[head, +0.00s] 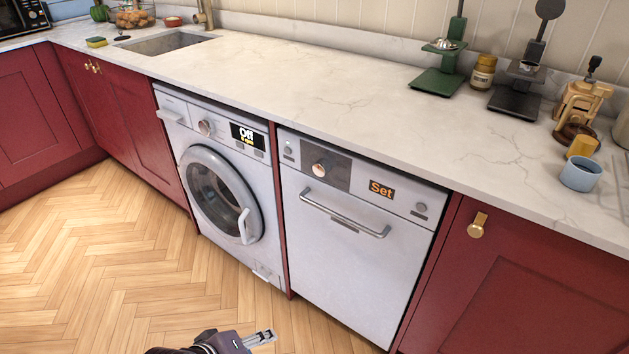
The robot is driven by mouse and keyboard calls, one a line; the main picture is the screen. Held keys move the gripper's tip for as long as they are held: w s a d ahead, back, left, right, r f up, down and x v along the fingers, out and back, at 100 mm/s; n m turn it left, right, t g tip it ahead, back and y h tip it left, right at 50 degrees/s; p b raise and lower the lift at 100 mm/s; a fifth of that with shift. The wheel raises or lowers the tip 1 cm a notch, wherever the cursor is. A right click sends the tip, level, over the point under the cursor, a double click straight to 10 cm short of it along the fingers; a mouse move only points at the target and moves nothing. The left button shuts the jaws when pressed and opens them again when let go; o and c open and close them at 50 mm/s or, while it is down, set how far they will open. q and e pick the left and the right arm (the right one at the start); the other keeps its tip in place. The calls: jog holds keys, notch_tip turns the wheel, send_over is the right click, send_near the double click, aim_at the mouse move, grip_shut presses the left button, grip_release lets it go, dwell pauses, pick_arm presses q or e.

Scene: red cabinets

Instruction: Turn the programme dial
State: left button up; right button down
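The washing machine (221,185) has a round dial (206,127) at the upper left of its front, beside a dark display reading "Off" (247,137). The dishwasher-like machine (345,255) to its right also has a round dial (319,170), on a dark panel, with a display reading "Set" (381,189). Which of them is the programme dial I cannot tell. My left gripper (264,337) is at the bottom edge, low in front of the machines and apart from both dials. Its fingers are too small to judge whether they are open. My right gripper is out of view.
A bar handle (344,214) sticks out below the right dial. The washer door (220,194) is closed. Red cabinets (530,285) flank the machines under a pale worktop (290,75). The wooden floor (110,260) in front is clear.

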pick_arm(q)
jog(key=w+d+r+n+t+h, duration=0.4)
jog(key=w+d+r+n, duration=0.2)
jog(key=w+r+n, duration=0.65)
jog(key=n+t+h, duration=0.3)
jog(key=n+t, duration=0.1)
jog(key=n, duration=0.6)
send_near(318, 169)
jog(key=d, duration=0.1)
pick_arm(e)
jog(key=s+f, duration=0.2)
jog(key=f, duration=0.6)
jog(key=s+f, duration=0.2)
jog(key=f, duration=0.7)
pick_arm(q)
jog(key=b+x, duration=0.1)
jog(key=x, duration=0.5)
jog(key=shift+w+b, duration=0.4)
jog(key=shift+w, duration=0.15)
jog(key=shift+w+d, duration=0.3)
jog(key=shift+w, duration=0.15)
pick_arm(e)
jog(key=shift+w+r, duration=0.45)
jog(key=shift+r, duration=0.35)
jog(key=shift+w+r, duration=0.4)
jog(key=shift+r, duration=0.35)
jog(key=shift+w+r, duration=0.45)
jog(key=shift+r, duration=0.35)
pick_arm(q)
jog(key=c, duration=1.1)
